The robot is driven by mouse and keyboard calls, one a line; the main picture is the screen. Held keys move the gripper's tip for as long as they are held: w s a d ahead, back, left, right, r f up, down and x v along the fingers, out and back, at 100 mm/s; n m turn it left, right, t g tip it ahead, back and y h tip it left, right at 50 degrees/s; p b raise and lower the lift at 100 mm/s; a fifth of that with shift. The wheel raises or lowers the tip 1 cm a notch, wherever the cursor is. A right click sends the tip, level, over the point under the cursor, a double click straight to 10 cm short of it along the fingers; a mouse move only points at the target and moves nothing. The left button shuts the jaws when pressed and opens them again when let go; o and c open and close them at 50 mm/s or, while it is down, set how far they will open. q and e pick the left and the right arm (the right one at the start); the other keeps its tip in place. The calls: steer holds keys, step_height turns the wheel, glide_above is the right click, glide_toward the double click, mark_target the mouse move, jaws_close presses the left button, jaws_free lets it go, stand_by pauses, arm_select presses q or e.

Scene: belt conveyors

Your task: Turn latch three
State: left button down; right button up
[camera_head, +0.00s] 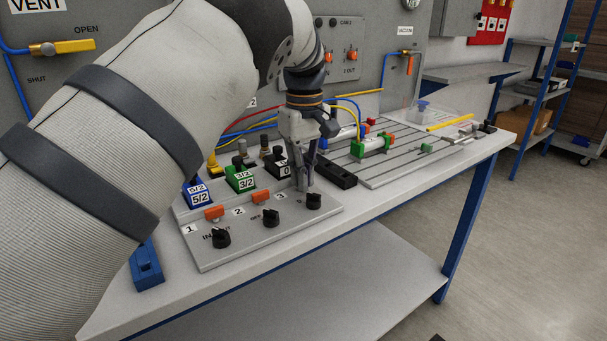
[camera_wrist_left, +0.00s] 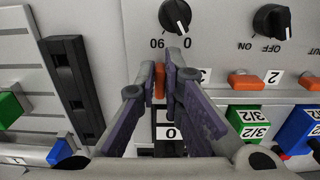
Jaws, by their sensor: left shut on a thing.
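The grey panel (camera_head: 246,238) on the bench carries a row of orange latches with black knobs in front. Latch one (camera_head: 214,212) and latch two (camera_head: 261,197) are in plain sight; latch two also shows in the left wrist view (camera_wrist_left: 246,80). My left gripper (camera_head: 303,186) points down at the third position. In the left wrist view, my left gripper (camera_wrist_left: 161,70) is shut on the orange latch three (camera_wrist_left: 159,88), which shows partly between the fingers. The fingers hide latch three in the head view. My right gripper is not in view.
Black knobs (camera_head: 271,217) stand along the panel's front, one (camera_wrist_left: 175,15) close to the fingertips. Valve blocks, blue (camera_head: 198,193) and green (camera_head: 240,179), stand behind the latches. A black bar (camera_head: 336,172) lies right of the gripper. A blue block (camera_head: 147,267) sits left.

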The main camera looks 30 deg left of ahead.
arm_select(q)
steer(key=c, duration=2)
jaws_free()
step_height(320, 180, up, 12)
steer(key=shift+f, duration=0.1)
